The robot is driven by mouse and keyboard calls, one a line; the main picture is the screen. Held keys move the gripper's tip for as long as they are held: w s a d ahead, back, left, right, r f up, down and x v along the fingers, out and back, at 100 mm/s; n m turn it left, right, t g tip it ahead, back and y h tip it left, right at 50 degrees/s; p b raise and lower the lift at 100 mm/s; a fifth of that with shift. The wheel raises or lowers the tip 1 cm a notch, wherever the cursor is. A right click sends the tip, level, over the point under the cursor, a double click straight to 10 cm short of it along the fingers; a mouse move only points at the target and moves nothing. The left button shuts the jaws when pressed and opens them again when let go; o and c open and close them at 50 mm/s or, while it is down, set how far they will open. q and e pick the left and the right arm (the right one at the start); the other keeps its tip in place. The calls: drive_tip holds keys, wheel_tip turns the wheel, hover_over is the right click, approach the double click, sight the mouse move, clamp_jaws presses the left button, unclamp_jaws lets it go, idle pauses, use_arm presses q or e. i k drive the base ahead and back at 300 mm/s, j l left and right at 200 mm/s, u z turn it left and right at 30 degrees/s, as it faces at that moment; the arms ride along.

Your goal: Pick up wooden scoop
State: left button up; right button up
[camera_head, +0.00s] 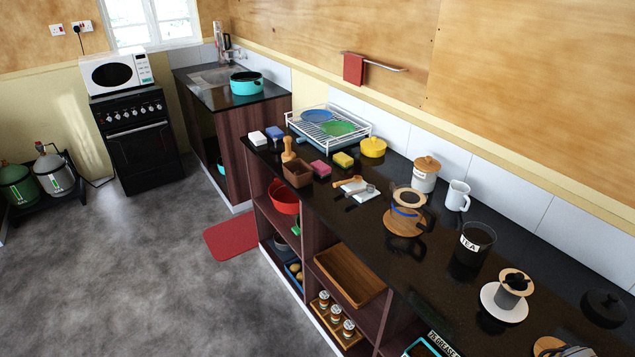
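A small light-wood utensil (346,182), which looks like the wooden scoop, lies on the black countertop (385,268) at the back edge of a white cloth or board (354,187). A second, greyish utensil with a dark handle (363,193) lies across the same white piece, just in front of the wooden one. An upright tan wooden item (288,150) stands further left; its exact kind is too small to tell. Neither of my grippers shows in this view.
A glass coffee pot (407,202) and a white-and-wood canister (424,175) stand to the right. Grey floor (180,280) is open in front.

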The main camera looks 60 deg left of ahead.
sight(357, 179)
drive_tip(key=u, duration=1.9)
